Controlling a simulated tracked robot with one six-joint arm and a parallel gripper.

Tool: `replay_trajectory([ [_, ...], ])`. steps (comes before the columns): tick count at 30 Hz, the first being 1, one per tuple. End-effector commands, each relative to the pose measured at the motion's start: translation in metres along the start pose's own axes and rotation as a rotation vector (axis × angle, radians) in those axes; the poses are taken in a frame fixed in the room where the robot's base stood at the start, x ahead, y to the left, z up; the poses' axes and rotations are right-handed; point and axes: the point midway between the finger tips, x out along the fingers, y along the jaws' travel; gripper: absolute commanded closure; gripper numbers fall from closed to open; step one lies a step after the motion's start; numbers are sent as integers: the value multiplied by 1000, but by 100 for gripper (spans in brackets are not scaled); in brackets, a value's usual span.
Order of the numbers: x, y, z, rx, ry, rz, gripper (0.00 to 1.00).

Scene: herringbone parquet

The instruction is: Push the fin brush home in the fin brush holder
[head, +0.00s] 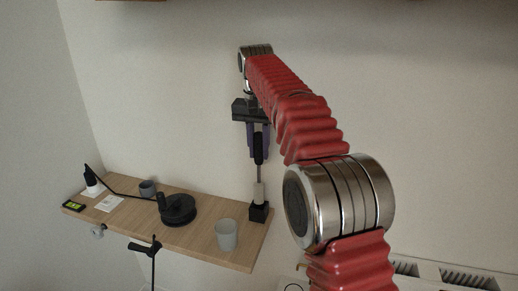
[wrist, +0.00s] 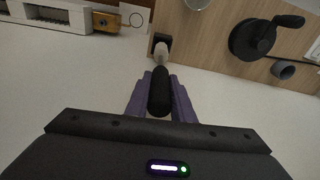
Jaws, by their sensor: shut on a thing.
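The fin brush (head: 258,150) has a black handle, a thin grey shaft and a pale lower part; it hangs upright in the head view. My gripper (head: 258,154) is shut on the black handle with its purple fingers. The fin brush holder (head: 260,212) is a small black block at the right end of the shelf, directly below the brush. The pale lower part meets the block's top; how deep it sits is hidden. In the wrist view the handle (wrist: 160,92) lies between the fingers, and the holder (wrist: 161,39) shows beyond it.
A wooden shelf (head: 190,238) carries a grey cup (head: 226,236) left of the holder. Farther left are a black round device with a crank (head: 178,209), a dark mug (head: 148,188) and a black-and-white item (head: 91,181). A white wall stands behind.

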Motion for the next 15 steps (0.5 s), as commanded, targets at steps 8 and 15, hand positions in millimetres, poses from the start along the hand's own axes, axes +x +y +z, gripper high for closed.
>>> replay_trajectory([
  [8, 5, 0, 0, 0, 0, 0, 100],
  [15, 9, 0, 1, 0, 1, 0, 100],
])
